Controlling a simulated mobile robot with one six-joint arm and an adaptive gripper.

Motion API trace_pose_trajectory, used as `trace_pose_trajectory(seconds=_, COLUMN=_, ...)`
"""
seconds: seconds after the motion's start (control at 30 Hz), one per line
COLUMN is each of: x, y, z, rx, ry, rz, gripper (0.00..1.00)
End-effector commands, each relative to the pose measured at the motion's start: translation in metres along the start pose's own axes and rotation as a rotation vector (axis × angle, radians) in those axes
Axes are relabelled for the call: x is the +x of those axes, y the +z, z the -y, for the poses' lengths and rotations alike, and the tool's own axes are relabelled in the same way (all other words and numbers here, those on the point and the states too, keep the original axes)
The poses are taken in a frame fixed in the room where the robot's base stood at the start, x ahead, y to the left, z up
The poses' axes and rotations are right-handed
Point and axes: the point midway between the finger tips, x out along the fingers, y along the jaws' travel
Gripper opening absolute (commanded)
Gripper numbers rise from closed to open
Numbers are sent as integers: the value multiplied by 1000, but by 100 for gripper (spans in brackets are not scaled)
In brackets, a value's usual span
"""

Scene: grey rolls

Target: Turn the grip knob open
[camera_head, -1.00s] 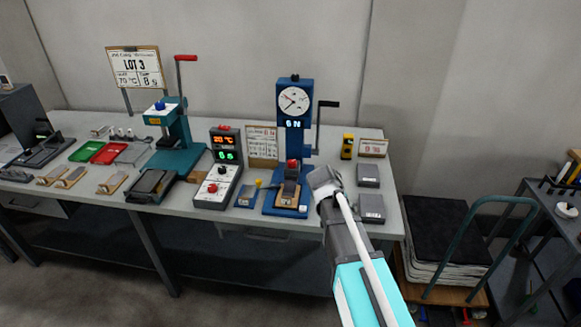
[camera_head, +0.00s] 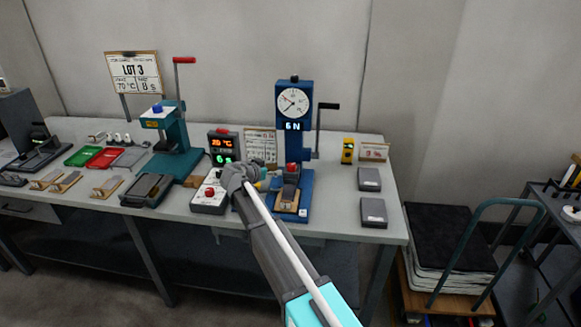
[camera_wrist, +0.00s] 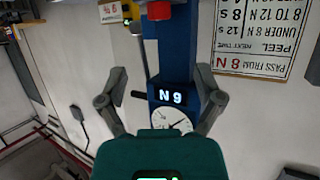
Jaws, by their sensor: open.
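The blue tester (camera_head: 294,135) stands on the bench with a round gauge dial and a display reading 6 N. A red knob (camera_head: 291,168) sits low on its front, above a grey and wooden piece; the red knob also shows at the top of the inverted wrist view (camera_wrist: 158,10). A small yellow knob (camera_head: 261,186) is partly hidden by my gripper (camera_head: 262,174). I cannot tell which is the grip knob. My gripper is open and empty, left of the tester. In the wrist view its fingers (camera_wrist: 160,76) spread either side of the tester's display.
A control box (camera_head: 207,202) with a red button stands left of my gripper. The tester's black crank (camera_head: 328,105) sticks out to its right. Grey blocks (camera_head: 373,211) lie on the right of the bench. A teal press (camera_head: 172,135) stands further left.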

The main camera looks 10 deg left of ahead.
Motion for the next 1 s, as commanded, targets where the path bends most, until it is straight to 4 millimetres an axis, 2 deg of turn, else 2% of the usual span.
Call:
trace_pose_trajectory(seconds=0.27, x=3, y=1, z=0, rx=-1, ry=1, rz=2, gripper=85)
trace_pose_trajectory(seconds=0.47, x=16, y=2, z=0, rx=0, ry=3, rz=2, gripper=85)
trace_pose_trajectory(seconds=0.67, x=41, y=3, z=1, rx=0, ry=2, rz=2, gripper=85)
trace_pose_trajectory(seconds=1.0, x=93, y=3, z=1, rx=0, ry=2, rz=3, gripper=85)
